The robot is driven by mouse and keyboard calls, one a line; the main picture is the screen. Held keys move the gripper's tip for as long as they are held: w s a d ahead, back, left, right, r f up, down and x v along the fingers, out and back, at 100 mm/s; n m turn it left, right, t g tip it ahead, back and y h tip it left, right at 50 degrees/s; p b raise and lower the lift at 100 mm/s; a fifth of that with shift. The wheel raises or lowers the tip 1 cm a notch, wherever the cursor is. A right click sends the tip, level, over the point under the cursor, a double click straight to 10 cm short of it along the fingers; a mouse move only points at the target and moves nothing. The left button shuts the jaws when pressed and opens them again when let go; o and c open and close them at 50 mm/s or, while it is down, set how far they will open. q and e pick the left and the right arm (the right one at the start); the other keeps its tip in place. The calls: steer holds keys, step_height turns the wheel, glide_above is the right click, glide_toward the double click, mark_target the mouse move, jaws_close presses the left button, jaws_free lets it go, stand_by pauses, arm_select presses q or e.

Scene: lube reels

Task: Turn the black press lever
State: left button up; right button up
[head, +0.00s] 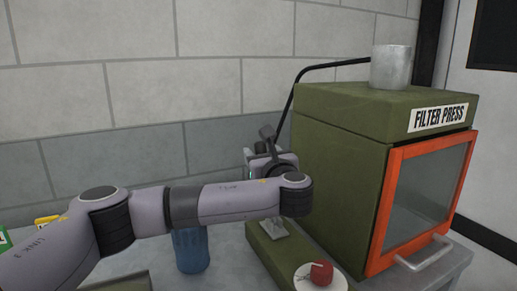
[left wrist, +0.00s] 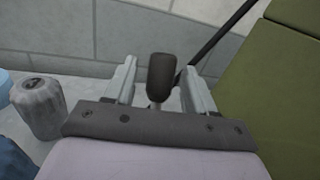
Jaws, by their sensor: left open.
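The black press lever shows in the left wrist view as a dark rounded grip (left wrist: 161,76) on a pale metal stem. In the head view its dark grip (head: 267,132) stands up just beyond my left wrist. My left gripper (left wrist: 160,68) is open. In the left wrist view one finger is on each side of the lever, with a visible gap on both sides. The lower stem is hidden by the gripper body. In the head view my wrist hides most of the gripper and the lever's mount. My right gripper is not in view.
The green filter press (head: 335,140) with an orange-framed window stands close on the right, with a metal cup (head: 390,67) on top. A black pipe (head: 300,76) rises behind the lever. A red knob (head: 321,273) is in front. A blue ribbed container (head: 190,251) stands below my arm.

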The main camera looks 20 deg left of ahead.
arm_select(q)
steer(key=shift+x, duration=1.35)
steer(key=shift+c, duration=0.4)
jaws_close()
